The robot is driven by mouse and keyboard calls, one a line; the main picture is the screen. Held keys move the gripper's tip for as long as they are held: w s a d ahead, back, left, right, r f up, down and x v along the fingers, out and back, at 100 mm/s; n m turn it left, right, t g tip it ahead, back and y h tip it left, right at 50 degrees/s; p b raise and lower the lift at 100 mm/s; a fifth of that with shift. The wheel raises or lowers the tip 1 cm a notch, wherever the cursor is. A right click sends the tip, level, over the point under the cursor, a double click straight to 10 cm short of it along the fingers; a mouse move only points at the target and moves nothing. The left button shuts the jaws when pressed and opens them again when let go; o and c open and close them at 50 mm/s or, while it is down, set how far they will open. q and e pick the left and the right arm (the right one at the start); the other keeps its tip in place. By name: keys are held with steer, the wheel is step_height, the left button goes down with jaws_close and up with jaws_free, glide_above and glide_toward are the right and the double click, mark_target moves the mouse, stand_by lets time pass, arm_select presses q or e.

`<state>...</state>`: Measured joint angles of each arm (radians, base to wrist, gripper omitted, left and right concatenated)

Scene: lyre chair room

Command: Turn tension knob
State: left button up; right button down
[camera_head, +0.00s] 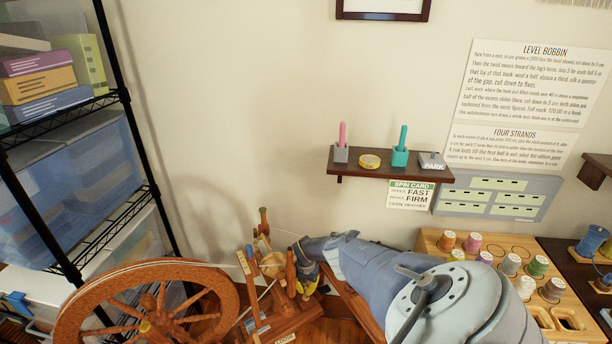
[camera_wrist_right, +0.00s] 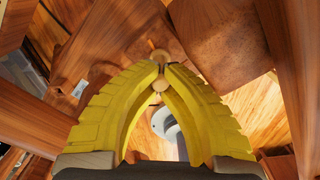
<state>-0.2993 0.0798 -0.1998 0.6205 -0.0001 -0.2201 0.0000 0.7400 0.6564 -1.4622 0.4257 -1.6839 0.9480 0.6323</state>
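The spinning wheel stands at the bottom of the head view, with its large wooden drive wheel (camera_head: 150,318) at the left and its upright wooden posts (camera_head: 263,238) to the right of it. My right gripper (camera_head: 306,288) reaches in from the right, low among these posts. In the right wrist view its yellow fingers (camera_wrist_right: 161,68) converge on a small pale wooden knob (camera_wrist_right: 160,86), which I take for the tension knob. One rounded part shows between the fingers and another just past the tips. The fingers appear closed on it. My left gripper is not in view.
A black wire rack (camera_head: 66,112) with boxes and bins stands at the left. A dark wall shelf (camera_head: 350,172) holds small cups and tape. A wooden spool tray (camera_head: 432,240) lies right, partly behind my right arm. The wall between rack and shelf is bare.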

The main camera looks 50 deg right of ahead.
mark_target(306, 288)
steer(key=shift+m, duration=1.5)
steer(key=c, duration=1.6)
jaws_free()
steer(key=shift+o, duration=0.2)
steer(key=shift+w+r, duration=0.1)
steer(key=shift+r, duration=0.5)
step_height(306, 288, up, 11)
steer(key=shift+f, duration=0.1)
